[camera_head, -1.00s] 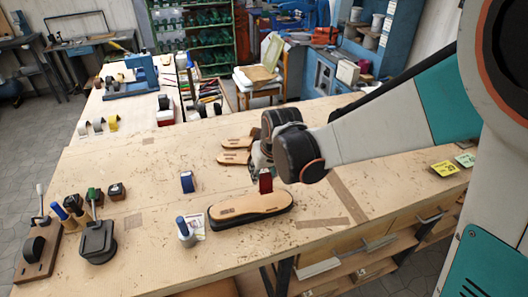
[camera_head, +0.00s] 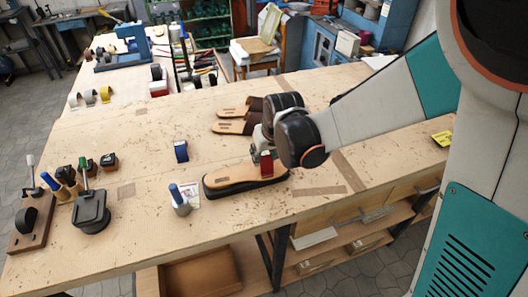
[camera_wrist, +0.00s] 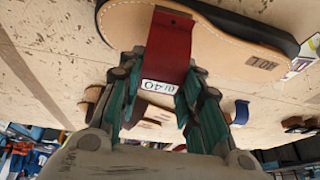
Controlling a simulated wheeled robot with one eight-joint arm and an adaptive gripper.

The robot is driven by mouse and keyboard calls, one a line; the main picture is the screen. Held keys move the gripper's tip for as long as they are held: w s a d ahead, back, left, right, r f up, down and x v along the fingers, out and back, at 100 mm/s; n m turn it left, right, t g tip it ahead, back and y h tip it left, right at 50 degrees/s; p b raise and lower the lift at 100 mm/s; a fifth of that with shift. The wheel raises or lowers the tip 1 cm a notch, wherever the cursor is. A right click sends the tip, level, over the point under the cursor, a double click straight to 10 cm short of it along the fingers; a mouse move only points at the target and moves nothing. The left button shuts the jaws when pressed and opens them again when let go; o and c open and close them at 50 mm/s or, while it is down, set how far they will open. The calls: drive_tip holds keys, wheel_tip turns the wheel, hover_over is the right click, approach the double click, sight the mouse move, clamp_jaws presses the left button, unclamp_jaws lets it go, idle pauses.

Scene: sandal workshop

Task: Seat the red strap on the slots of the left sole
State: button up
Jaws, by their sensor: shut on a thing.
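The red strap (camera_head: 267,166) is in my gripper (camera_head: 262,150), over the right part of a tan sole with a black base (camera_head: 225,180). In the wrist view the red strap (camera_wrist: 170,45) stands between the fingers of my gripper (camera_wrist: 163,75), with a white size label reading 40 facing the camera. The strap overlaps the near edge of the tan sole (camera_wrist: 245,38) there. I cannot tell whether the strap touches the sole. The slots are not visible.
Two tan soles with brown straps (camera_head: 232,127) lie behind my gripper. A blue strap (camera_head: 181,151) and a blue-topped grey cylinder (camera_head: 179,200) stand left of the sole. Hand tools and dark blocks (camera_head: 90,210) occupy the table's left end.

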drive_tip(key=shift+f, duration=0.4)
drive_tip(key=shift+f+b, duration=0.35)
drive_tip(key=shift+b, duration=0.1)
idle(0.4)
drive_tip(key=o, duration=0.9)
